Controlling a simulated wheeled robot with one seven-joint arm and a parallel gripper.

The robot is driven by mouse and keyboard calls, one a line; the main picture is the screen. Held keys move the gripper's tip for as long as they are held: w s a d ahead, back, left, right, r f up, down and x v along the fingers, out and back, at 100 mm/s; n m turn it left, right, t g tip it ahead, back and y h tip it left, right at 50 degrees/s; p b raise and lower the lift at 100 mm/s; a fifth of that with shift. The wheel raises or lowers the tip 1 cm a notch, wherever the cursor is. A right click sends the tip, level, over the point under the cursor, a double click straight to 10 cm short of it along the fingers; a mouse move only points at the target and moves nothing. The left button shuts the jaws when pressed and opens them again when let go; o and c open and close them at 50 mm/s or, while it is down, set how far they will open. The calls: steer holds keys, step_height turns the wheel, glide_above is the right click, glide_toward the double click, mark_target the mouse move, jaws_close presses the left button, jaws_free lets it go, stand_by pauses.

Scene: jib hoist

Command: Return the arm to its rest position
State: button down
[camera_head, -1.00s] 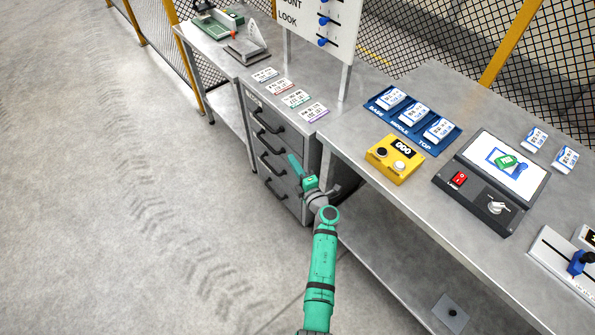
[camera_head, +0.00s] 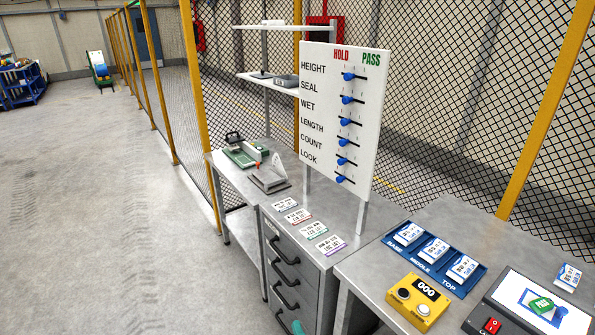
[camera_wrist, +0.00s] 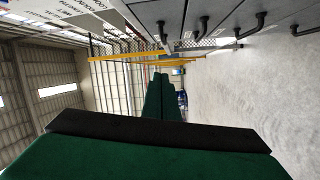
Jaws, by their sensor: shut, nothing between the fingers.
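In the wrist view my gripper (camera_wrist: 160,78) shows its dark green fingers lying together, shut and empty. They point toward the yellow-framed mesh fence (camera_wrist: 140,52), with nothing touching them. In the head view only a small teal tip of my arm (camera_head: 297,327) shows at the bottom edge, in front of the grey drawer unit (camera_head: 318,285). The rest of the arm is out of that view. In the wrist view the drawer fronts (camera_wrist: 225,14) and their dark handles are at the upper right, apart from the fingers.
A steel bench at the right holds a blue tray (camera_head: 449,282), a yellow counter box (camera_head: 418,302) and a screen panel (camera_head: 540,305). A white HOLD/PASS board (camera_head: 340,110) stands behind the drawers. Open concrete floor (camera_head: 90,210) lies at the left.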

steer(key=s+a+m+t+h, duration=0.1)
steer(key=s+a+m+h, duration=0.15)
steer(key=s+m, duration=0.7)
steer(key=s+r+m+g+h, duration=0.1)
steer(key=s+r+m, duration=0.2)
steer(key=s, duration=0.8)
steer(key=s+d+r+m+g+h, duration=0.1)
steer(key=s+r+m, duration=0.2)
steer(key=s, duration=0.8)
steer(key=s+d+r+m+g+h, duration=0.1)
steer(key=s+r+m, duration=0.2)
steer(key=s+r, duration=0.3)
steer(key=s, duration=0.5)
steer(key=shift+g, duration=0.3)
steer(key=shift+d+r, duration=0.1)
steer(key=shift+d, duration=0.05)
